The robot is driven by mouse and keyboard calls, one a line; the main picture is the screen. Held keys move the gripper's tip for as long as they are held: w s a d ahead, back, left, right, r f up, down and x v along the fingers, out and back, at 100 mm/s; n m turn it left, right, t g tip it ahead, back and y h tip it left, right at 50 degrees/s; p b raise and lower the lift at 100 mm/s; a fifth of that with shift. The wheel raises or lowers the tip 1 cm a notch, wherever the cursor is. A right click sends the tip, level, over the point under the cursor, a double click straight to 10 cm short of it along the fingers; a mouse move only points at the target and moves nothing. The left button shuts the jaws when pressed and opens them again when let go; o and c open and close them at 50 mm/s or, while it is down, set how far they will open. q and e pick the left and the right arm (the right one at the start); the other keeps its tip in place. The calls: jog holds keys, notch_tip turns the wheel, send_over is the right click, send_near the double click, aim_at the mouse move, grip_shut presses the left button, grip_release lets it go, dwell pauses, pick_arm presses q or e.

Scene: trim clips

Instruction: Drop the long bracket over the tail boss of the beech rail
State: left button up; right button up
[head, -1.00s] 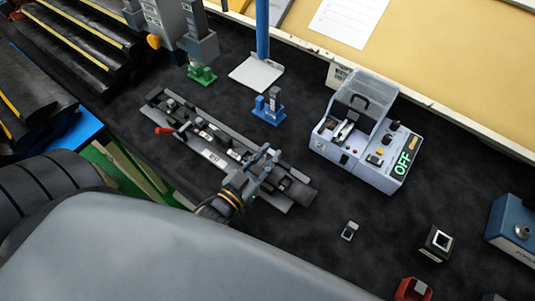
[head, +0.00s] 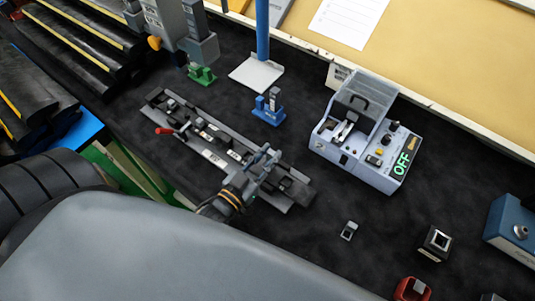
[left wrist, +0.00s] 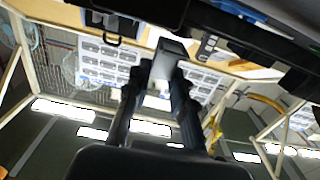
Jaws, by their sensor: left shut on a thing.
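My left gripper (head: 266,160) is over the right-hand part of a long dark rail in a fixture (head: 215,135). In the left wrist view its two fingers (left wrist: 160,75) are shut on a small grey piece (left wrist: 172,48), which looks like the bracket. In the head view the fingers largely hide the held piece. I cannot tell whether it touches the rail. The rail looks dark grey to black, and I cannot make out its tail boss under the gripper. My right gripper is not in view.
A grey device marked OFF (head: 365,140) stands right of the fixture. A blue stand (head: 268,109) and a green stand (head: 201,75) stand behind it. A small grey square piece (head: 349,231), a black block (head: 436,243) and a red block (head: 412,291) lie at right.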

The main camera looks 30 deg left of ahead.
pick_arm(q)
jog(key=shift+f+b, duration=0.3)
jog(key=shift+f, duration=0.1)
jog(key=shift+r, duration=0.15)
jog(key=shift+r+p, duration=0.3)
jog(key=shift+p, duration=0.25)
jog(key=shift+p, duration=0.55)
dwell(1.3)
jog(key=shift+f+b, duration=0.35)
jog(key=shift+f, duration=0.1)
jog(key=shift+r, duration=0.15)
jog(key=shift+r+p, duration=0.3)
jog(key=shift+p, duration=0.3)
